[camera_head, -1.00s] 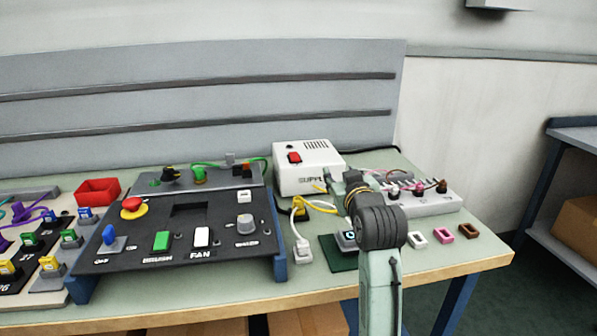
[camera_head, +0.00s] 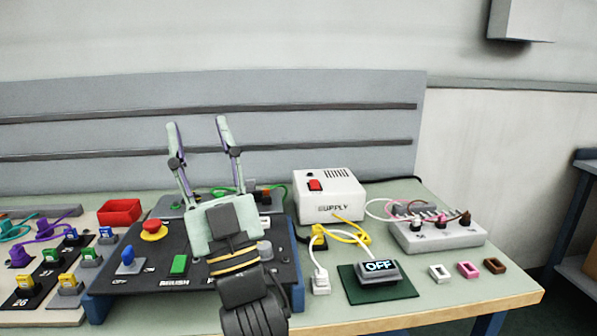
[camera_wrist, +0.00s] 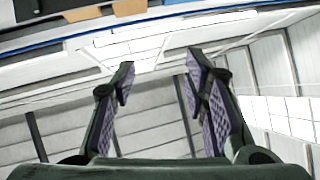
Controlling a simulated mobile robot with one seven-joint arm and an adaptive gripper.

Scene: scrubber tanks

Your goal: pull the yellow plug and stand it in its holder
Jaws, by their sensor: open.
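A yellow plug-like piece (camera_head: 24,281) stands on a black panel marked 26 at the left edge of the bench. A second yellow piece (camera_head: 68,281) sits on a grey block just right of it. I cannot tell for sure which is the plug and which the holder. A yellow cable (camera_head: 345,236) also runs from the supply box to a black socket. My gripper (camera_head: 196,122) is open and empty, fingers pointing up above the black control panel, well right of the yellow pieces. In the wrist view my open fingers (camera_wrist: 160,60) have nothing between them.
The black control panel (camera_head: 130,285) with a red stop button (camera_head: 153,230) lies under my arm. The supply box (camera_head: 328,194), an OFF display (camera_head: 379,268) and a grey strip (camera_head: 438,233) stand right.

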